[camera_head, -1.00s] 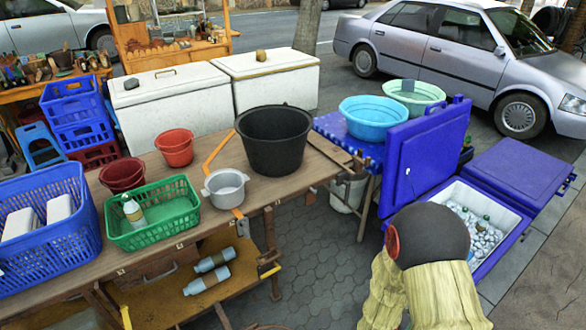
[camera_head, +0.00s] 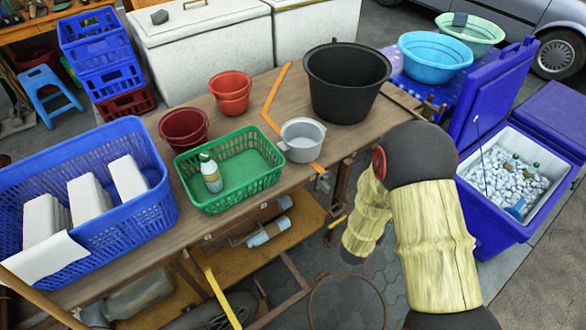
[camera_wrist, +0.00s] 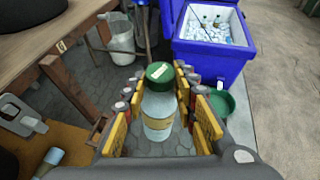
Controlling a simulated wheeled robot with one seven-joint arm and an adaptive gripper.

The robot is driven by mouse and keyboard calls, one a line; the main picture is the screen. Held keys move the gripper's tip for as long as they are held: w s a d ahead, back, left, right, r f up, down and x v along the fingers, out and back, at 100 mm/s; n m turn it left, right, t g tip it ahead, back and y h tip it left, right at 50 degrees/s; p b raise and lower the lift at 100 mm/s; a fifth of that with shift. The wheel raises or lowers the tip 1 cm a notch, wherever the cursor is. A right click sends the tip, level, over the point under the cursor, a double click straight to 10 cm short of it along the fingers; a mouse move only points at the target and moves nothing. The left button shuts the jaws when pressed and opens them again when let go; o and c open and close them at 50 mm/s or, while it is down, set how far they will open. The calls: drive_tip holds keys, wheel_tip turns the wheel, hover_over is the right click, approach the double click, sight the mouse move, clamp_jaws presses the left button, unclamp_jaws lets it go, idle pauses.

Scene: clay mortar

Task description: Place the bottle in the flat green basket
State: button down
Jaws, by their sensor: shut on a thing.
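In the wrist view my gripper (camera_wrist: 160,112) is shut on a bottle (camera_wrist: 158,108) with a green cap, a clear body and a pale label. The bottle is between the yellow finger pads, over the paved floor. The flat green basket (camera_head: 232,205) stands on the wooden table in the head view. My gripper is hidden behind my arm in the head view.
A blue basket (camera_head: 150,218) with white blocks stands left of the green one. Red pots (camera_head: 231,92), a metal pot (camera_head: 301,145) and a black tub (camera_head: 345,85) stand behind and right. An open blue cooler (camera_head: 495,215) is at right.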

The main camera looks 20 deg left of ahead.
drive_tip(key=w+a+r+n+y+p, duration=0.2)
drive_tip(key=a+r+n+y, duration=0.1)
drive_tip(key=a+r, duration=0.8)
drive_tip(key=w+a+r+n+y+p, duration=0.3)
drive_tip(key=a+r, duration=0.3)
drive_tip(key=a, duration=0.9)
drive_tip(key=w+a+r+n+y+p, duration=0.2)
drive_tip(key=a+r+n+y, duration=0.15)
drive_tip(key=a+r, duration=0.7)
drive_tip(key=s+a+f+p, duration=0.1)
drive_tip(key=a+f, duration=0.6)
drive_tip(key=a, duration=0.1)
drive_tip(key=s+a+f+p, duration=0.1)
drive_tip(key=s+a+f, duration=0.1)
drive_tip(key=a+f, duration=0.5)
drive_tip(key=shift+s+a+t, duration=0.3)
drive_tip(key=shift+a, duration=0.05)
drive_tip(key=shift+f, duration=0.1)
drive_tip(key=c, duration=1.5)
unclamp_jaws()
drive_tip(key=shift+f, duration=0.1)
drive_tip(key=shift+o, duration=0.4)
